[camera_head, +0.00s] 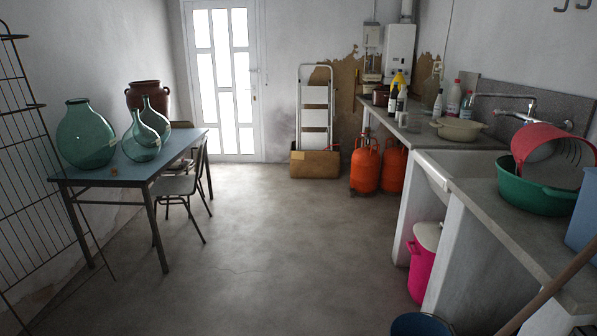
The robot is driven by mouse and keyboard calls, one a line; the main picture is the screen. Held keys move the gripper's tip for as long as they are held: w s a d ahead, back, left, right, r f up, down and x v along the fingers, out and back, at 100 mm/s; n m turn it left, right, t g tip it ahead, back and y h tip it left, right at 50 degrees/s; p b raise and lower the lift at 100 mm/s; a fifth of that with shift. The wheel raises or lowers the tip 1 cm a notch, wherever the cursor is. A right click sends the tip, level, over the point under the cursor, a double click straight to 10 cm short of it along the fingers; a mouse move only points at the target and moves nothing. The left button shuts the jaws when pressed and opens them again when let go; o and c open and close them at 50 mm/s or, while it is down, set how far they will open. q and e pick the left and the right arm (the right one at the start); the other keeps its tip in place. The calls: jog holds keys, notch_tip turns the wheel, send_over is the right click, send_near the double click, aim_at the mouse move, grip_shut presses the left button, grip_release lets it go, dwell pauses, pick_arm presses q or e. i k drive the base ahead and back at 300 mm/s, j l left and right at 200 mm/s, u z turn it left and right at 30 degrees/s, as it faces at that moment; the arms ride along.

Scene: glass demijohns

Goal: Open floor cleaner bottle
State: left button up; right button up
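Several bottles stand upright on the counter (478,141) along the right wall. At its far end are a yellow bottle (399,79) and two dark bottles with pale labels, one (392,100) left of the other (402,100). Nearer are a whitish bottle (438,105), a pale bottle with a red cap (454,98) and a bottle with a reddish label (467,103). The labels are too small to read, so I cannot tell which is the floor cleaner. Caps appear in place where visible. Neither of my grippers is in view.
A blue table (176,152) with green demijohns (86,135) stands left, a chair (178,188) beside it. Orange gas cylinders (365,167), a pink bin (422,262) and a blue bucket (420,325) stand along the counter. The middle floor (265,240) is clear.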

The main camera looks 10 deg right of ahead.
aim_at(393, 95)
jog(key=i, duration=2.75)
jog(key=i+z, duration=0.1)
jog(key=i, duration=0.65)
jog(key=i+j, duration=0.15)
jog(key=i, duration=0.6)
jog(key=i+z, duration=0.15)
jog(key=i, duration=0.6)
jog(key=i+j+z, duration=0.15)
jog(key=i+z, duration=0.3)
jog(key=i+j+z, duration=0.25)
jog(key=z, duration=0.2)
jog(key=i+j+z, duration=0.55)
jog(key=j+z, duration=0.3)
jog(key=i+j+z, duration=0.15)
jog(key=j+z, duration=0.3)
jog(key=j, duration=0.15)
jog(key=i+j+z, duration=0.1)
jog(key=j+z, duration=0.3)
jog(key=j, duration=0.45)
jog(key=j+z, duration=0.4)
jog(key=j, duration=0.4)
jog(key=k, duration=0.05)
